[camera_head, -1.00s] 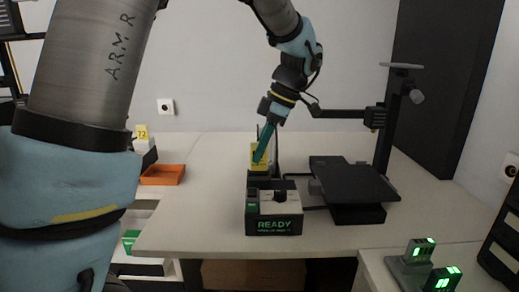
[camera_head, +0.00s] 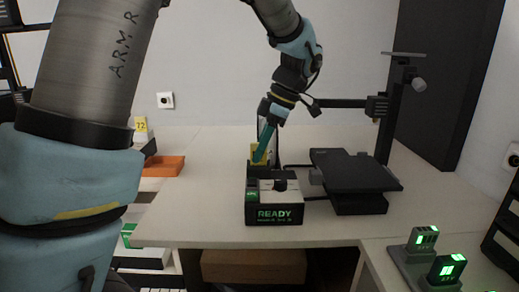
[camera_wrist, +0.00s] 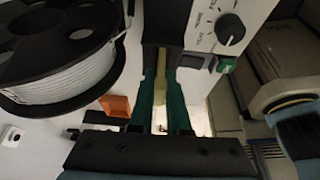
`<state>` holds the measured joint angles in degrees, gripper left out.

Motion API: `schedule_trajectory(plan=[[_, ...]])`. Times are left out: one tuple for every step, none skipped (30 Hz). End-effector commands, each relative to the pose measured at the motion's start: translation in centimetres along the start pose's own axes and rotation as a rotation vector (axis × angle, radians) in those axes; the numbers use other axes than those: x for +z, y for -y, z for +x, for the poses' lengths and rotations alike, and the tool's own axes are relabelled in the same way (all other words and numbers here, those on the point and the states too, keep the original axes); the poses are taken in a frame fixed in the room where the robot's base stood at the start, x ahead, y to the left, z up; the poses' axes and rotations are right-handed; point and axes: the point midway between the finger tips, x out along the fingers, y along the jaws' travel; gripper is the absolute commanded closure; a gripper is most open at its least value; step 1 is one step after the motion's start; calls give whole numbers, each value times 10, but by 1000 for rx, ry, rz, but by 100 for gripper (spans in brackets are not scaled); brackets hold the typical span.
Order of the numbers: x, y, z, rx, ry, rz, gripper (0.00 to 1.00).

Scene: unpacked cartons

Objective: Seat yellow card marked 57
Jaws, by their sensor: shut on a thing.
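The yellow card (camera_head: 256,156) is upright at the back of a black-and-white device (camera_head: 274,214) whose display reads READY. Its lower part is hidden by the black rear part of the device, so I cannot tell how deep it sits. My gripper (camera_head: 265,146) is shut on the card from above, its teal fingers slanting down. In the wrist view the card's edge (camera_wrist: 161,88) shows as a narrow yellow strip between the two green fingers (camera_wrist: 162,112). Its number is not readable. The device's white panel with a black knob (camera_wrist: 230,30) is close on the right there.
A black stand with a flat platform (camera_head: 352,172) is right of the device. An orange tray (camera_head: 165,166) and a yellow card marked 72 (camera_head: 141,125) are at left. A filament spool (camera_wrist: 60,50) fills the wrist view's left. Green-lit units (camera_head: 422,238) stand front right.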

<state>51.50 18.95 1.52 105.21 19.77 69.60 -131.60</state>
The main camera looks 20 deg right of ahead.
Motion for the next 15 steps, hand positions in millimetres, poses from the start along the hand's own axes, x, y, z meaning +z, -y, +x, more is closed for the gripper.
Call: schedule_trajectory(plan=[[1, 0, 2, 0, 0, 0, 100], [1, 0, 3, 0, 0, 0, 100], [2, 0, 3, 0, 0, 0, 84], [1, 0, 2, 0, 0, 0, 81], [1, 0, 2, 0, 0, 0, 77], [1, 0, 2, 0, 0, 0, 73], [1, 0, 2, 0, 0, 0, 69], [1, 0, 2, 0, 0, 0, 66], [1, 0, 2, 0, 0, 0, 62], [1, 0, 2, 0, 0, 0, 58], [1, 0, 2, 0, 0, 0, 55], [1, 0, 2, 0, 0, 0, 50], [1, 0, 2, 0, 0, 0, 50], [1, 0, 2, 0, 0, 0, 50], [1, 0, 2, 0, 0, 0, 50]])
